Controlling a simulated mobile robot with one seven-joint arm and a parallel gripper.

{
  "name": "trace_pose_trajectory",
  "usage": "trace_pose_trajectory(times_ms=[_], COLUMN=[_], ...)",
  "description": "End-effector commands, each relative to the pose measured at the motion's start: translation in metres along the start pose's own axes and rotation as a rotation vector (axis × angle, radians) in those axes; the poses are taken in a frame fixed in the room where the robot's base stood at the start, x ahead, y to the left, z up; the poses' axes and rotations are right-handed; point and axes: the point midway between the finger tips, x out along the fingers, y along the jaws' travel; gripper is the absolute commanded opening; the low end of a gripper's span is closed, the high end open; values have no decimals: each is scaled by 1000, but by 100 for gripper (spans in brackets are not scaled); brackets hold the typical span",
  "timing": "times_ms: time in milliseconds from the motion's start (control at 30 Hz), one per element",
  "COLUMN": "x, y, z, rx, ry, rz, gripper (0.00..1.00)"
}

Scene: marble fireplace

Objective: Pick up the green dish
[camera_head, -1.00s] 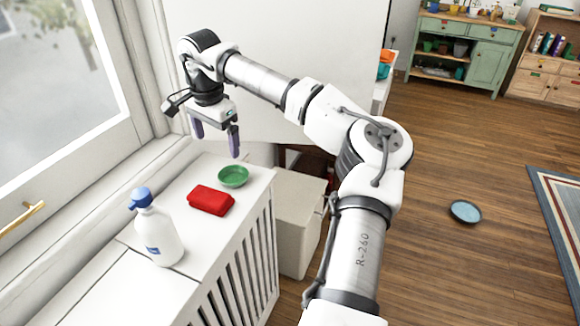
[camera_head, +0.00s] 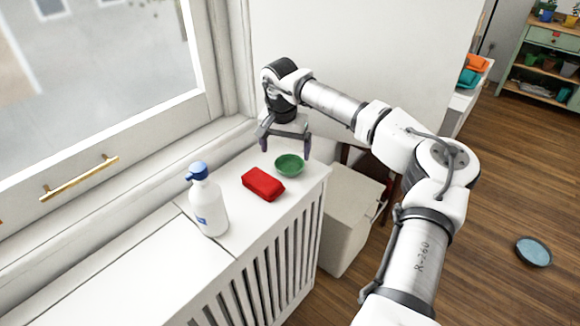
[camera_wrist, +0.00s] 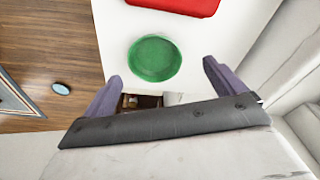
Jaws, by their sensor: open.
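The green dish (camera_head: 289,166) is a small round bowl. It sits near the far end of the white radiator cover, beside a red folded cloth or block. My gripper (camera_head: 285,148) is open and empty, pointing down just above and behind the dish. In the wrist view the dish (camera_wrist: 154,58) lies ahead of the gap between the two purple fingers (camera_wrist: 160,84), a little left of the middle. The fingers look apart from it.
The red item (camera_head: 263,184) lies close to the dish on the radiator cover (camera_head: 180,262). The window wall (camera_head: 150,150) borders the left. A white box (camera_head: 350,225) stands below on the right. A blue dish (camera_head: 534,252) lies on the floor.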

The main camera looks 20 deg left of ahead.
Motion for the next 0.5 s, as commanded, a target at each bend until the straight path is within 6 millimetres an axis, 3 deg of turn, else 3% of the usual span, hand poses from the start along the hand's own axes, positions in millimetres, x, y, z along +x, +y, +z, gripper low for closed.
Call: trace_pose_trajectory(times_ms=[167,500], x=[10,53], y=[2,6], z=[0,-1], rx=[1,0], ry=[-1,-1], rz=[0,-1], gripper=[95,95])
